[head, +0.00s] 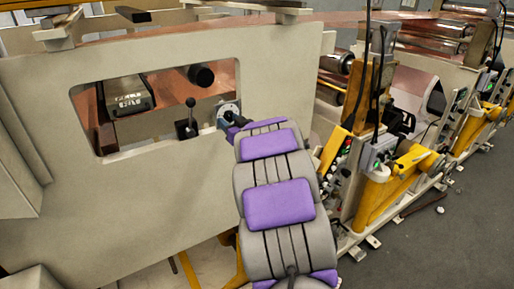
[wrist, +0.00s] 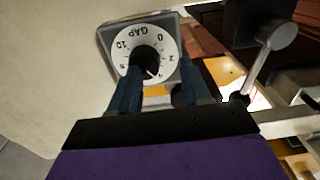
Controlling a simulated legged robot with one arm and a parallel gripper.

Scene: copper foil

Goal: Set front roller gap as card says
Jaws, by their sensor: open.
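A round white dial (wrist: 165,36) marked GAP, with numbers around its rim including 0, 2 and 10, sits on a grey plate in the wrist view. A black knob (wrist: 144,58) with a white pointer line is at its centre; the line points toward the lower part of the scale, and the exact number is unclear. My gripper (wrist: 159,72) is open, its two blue fingers reaching toward the dial on either side of the knob. In the head view the dial (head: 226,107) is partly hidden by my gripper (head: 236,121). I cannot make out a readable card.
A black-knobbed lever (head: 190,118) stands left of the dial in the panel window; a lever (wrist: 265,55) is close on the right in the wrist view. A dark box with white markings (head: 128,97) sits farther left.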

